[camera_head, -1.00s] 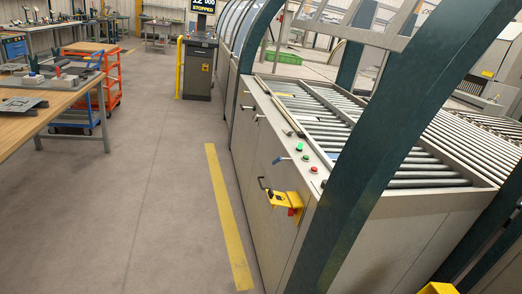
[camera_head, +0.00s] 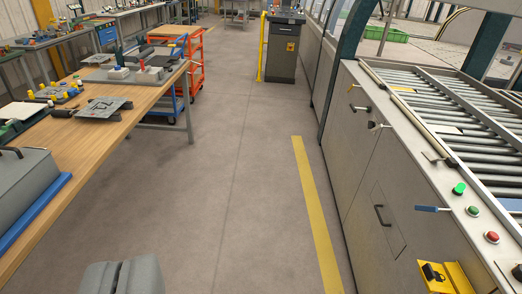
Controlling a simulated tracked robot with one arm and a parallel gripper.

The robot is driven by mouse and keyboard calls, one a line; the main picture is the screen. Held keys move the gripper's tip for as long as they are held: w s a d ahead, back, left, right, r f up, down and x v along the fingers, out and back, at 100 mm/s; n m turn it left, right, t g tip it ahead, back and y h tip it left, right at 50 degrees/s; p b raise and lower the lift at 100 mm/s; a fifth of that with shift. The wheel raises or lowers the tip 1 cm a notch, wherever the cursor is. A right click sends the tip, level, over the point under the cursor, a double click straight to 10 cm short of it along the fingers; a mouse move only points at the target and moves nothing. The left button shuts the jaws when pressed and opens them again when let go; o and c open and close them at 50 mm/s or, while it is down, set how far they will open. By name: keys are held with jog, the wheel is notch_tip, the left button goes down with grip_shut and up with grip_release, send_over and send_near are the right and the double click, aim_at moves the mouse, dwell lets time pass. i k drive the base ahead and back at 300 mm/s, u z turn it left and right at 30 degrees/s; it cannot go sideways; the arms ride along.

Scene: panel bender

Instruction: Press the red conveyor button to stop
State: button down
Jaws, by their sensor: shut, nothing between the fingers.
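The red button (camera_head: 492,237) is a small round red cap on the top ledge of the conveyor cabinet, near the right edge of the view. A green button (camera_head: 473,211) sits just behind it on the same ledge, and a brighter green lamp or button (camera_head: 459,189) sits farther back. My gripper (camera_head: 122,276) shows as two grey blocks close together at the bottom left. It is shut and empty, over the floor and far to the left of the red button. The rest of it is cut off by the frame.
A blue-handled lever (camera_head: 433,209) and a yellow bracket (camera_head: 449,277) stick out from the cabinet side near the buttons. Wooden workbench (camera_head: 95,140) stands left, with an orange cart (camera_head: 190,72) behind. The floor aisle with a yellow stripe (camera_head: 315,215) is clear.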

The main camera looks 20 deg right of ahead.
aim_at(492, 235)
jog(key=z, duration=0.5)
jog(key=i, duration=1.15)
jog(key=z, duration=1.1)
jog(key=i, duration=0.6)
jog(key=z, duration=0.2)
jog(key=k, duration=0.95)
jog(key=z, duration=0.2)
jog(key=i, duration=0.95)
jog(key=u, duration=0.1)
